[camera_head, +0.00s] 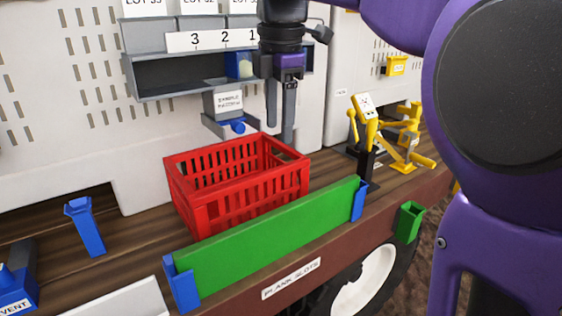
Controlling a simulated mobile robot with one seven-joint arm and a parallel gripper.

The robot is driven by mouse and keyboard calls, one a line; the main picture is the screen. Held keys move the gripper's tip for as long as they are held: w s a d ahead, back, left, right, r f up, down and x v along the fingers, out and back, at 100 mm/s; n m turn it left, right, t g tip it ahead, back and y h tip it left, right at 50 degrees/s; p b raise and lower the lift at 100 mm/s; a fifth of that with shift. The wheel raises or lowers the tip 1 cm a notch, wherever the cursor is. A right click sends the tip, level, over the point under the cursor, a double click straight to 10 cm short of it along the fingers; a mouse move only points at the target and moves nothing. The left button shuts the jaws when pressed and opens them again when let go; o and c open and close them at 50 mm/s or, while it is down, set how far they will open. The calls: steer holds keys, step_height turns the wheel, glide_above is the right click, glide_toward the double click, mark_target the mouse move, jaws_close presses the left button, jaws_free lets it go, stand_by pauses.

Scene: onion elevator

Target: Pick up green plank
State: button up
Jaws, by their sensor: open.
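The green plank (270,239) stands on its long edge along the front of the wooden deck. Its ends sit in two blue slot holders, one at the left (183,284) and one at the right (359,201). My gripper (279,138) points down above the back right part of the red crate, behind the plank and higher than it. Its two dark fingers are apart with nothing seen between them. The plank's lower back side is hidden from this view.
The red crate (247,202) stands right behind the plank. A blue post (86,227) stands at the left. A yellow device (365,125) stands at the right, and a green holder (409,222) is on the front side. A labelled dispenser (229,106) is behind the crate.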

step_height(320, 180, down, 3)
steer(key=s+n+g, duration=0.1)
steer(key=s+n, duration=0.1)
steer(key=s, duration=0.1)
steer(key=b, duration=0.2)
glide_above(283, 209)
steer(key=f, duration=0.9)
steer(key=shift+s+a+f, duration=0.2)
steer(key=shift+s+a, duration=0.1)
steer(key=shift+a, duration=0.1)
steer(key=shift+w+d+f+b, duration=0.15)
steer(key=shift+f, duration=0.9)
steer(key=shift+w+d+f+b, duration=0.1)
steer(key=shift+d+f+b, duration=0.1)
steer(key=shift+f, duration=0.8)
steer(key=shift+w+d+f+b, duration=0.1)
steer(key=shift+w+f+b, duration=0.05)
steer(key=shift+f, duration=0.9)
jaws_close()
steer(key=shift+r, duration=0.1)
